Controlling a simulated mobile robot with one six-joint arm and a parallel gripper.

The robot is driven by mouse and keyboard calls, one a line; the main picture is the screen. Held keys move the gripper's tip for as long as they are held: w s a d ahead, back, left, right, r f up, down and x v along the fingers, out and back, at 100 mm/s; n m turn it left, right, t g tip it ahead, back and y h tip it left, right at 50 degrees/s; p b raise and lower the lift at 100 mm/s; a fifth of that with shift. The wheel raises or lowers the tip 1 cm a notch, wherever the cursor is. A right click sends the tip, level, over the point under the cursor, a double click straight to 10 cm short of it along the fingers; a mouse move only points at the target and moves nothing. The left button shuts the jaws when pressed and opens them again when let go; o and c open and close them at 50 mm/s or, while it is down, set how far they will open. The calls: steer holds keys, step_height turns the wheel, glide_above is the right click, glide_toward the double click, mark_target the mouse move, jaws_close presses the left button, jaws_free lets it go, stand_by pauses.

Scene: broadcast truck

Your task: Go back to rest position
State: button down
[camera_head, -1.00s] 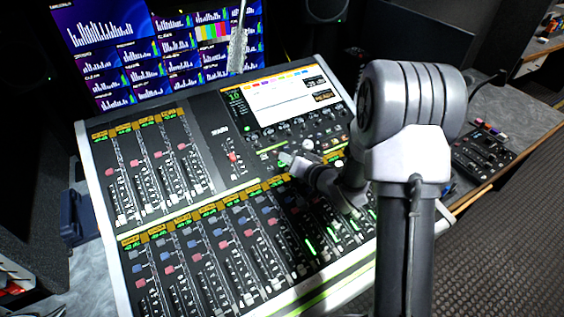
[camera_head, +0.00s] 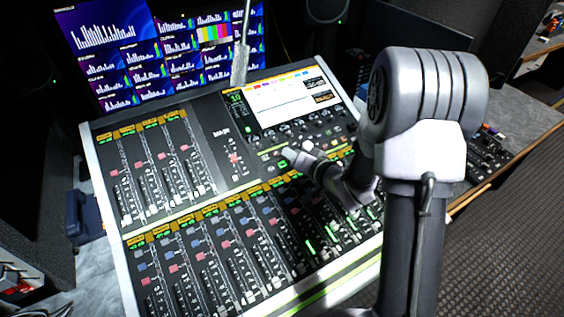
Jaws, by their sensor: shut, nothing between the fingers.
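My gripper (camera_head: 290,154) is in view over the middle of the mixing console (camera_head: 207,143), just below the console's built-in screen. It is shut, with nothing seen in it. My arm rises from the lower right of the picture, and its forearm and wrist reach left and down behind the big upper joint. The arm hides the console's right part. I cannot tell whether the fingertips touch the panel or hover above it.
A monitor (camera_head: 160,48) with level graphs stands behind the console. A microphone or thin stand (camera_head: 241,52) rises in front of it. A small control box (camera_head: 487,155) lies on the desk at right. Dark speakers (camera_head: 30,195) flank the left side.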

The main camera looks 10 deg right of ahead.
steer(key=s+d+r+m+g+h, duration=0.1)
steer(key=s+d+r+h, duration=0.2)
steer(key=r, duration=0.4)
steer(key=s+d+r+g+h, duration=0.1)
steer(key=s+d+r+h, duration=0.15)
steer(key=s+r, duration=0.4)
steer(key=s+a+r+g+y, duration=0.1)
steer(key=s+a, duration=0.4)
steer(key=s, duration=0.6)
steer(key=s+a+r+g+y, duration=0.1)
steer(key=s+a+g, duration=0.3)
steer(key=s, duration=0.7)
steer(key=shift+s+a+r+n, duration=0.2)
steer(key=shift+a+r+n, duration=0.1)
steer(key=shift+a+r, duration=0.2)
